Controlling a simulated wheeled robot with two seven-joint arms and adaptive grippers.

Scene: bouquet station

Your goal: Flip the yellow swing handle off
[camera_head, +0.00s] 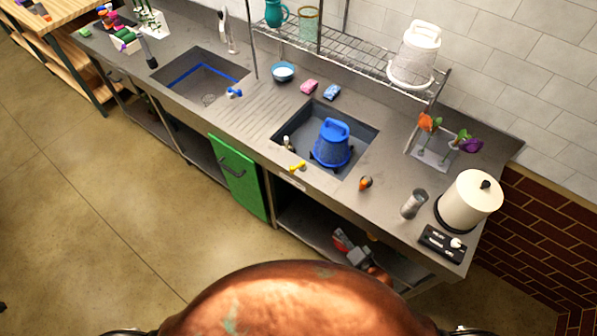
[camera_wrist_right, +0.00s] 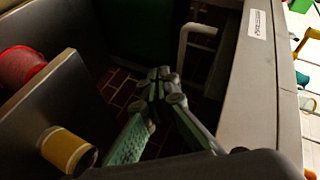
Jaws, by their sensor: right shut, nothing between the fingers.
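The yellow swing handle (camera_head: 297,166) sits on the counter rim in front of the right sink (camera_head: 370,135). In the right wrist view, a yellow part (camera_wrist_right: 306,38) shows at the right edge, above the counter front. My right gripper (camera_wrist_right: 162,82) has green-padded fingers that meet at the tips, and nothing shows between them. It is below the counter's front edge, apart from the handle. In the head view, the right gripper (camera_head: 350,250) is small and partly covered under the counter. My left gripper is not in view.
A blue strainer-like bucket (camera_head: 333,143) stands in the right sink. A red object (camera_wrist_right: 20,66) and a yellow-ended one (camera_wrist_right: 64,149) are near the gripper.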

